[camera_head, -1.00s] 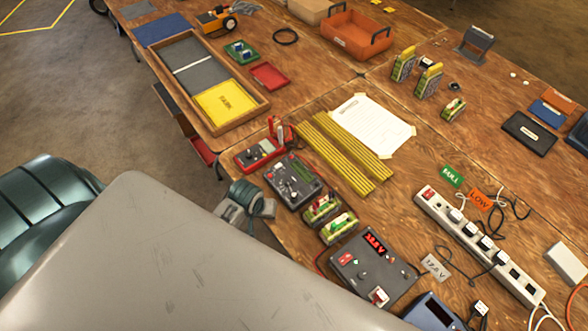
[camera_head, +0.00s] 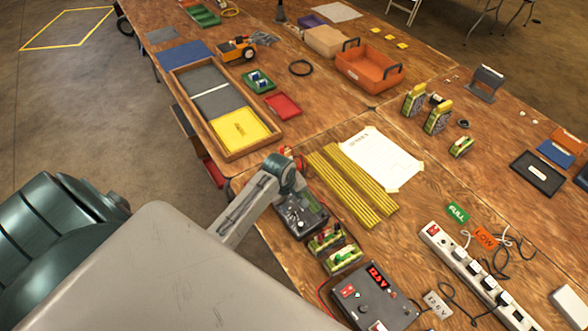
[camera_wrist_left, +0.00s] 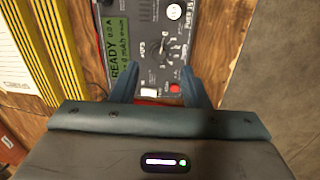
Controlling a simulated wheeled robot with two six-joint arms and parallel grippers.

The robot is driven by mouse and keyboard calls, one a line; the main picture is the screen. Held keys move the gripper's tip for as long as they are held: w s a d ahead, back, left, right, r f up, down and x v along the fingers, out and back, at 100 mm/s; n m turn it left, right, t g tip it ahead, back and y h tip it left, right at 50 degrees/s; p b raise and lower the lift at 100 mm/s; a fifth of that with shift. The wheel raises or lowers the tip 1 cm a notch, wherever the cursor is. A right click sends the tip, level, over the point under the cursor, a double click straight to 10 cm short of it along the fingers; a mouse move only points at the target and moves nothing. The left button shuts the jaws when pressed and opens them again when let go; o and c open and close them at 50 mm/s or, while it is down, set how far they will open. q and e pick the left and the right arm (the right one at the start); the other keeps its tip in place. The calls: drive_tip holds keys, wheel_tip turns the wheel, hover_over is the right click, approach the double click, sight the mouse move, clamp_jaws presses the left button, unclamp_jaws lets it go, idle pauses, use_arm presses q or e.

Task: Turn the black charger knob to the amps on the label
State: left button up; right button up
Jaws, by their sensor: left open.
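The dark grey charger (camera_head: 303,216) lies on the wooden table, partly hidden by my left arm in the head view. The fingers touch no knob. My left gripper also shows in the head view (camera_head: 284,174). I cannot read the amps label.
Yellow strips (camera_head: 350,187) and a paper sheet (camera_head: 382,160) lie beside the charger. A white power strip (camera_head: 470,270) lies to the right.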

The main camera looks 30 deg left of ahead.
sight(295, 210)
use_arm(q)
drive_tip(key=shift+w+d+f+p, duration=0.1)
drive_tip(key=shift+w+f+p, duration=0.15)
drive_tip(key=shift+f, duration=1)
drive_tip(key=shift+w+d+f+p, duration=0.1)
drive_tip(key=shift+w+f+p, duration=0.1)
drive_tip(key=shift+f, duration=1.05)
clamp_jaws()
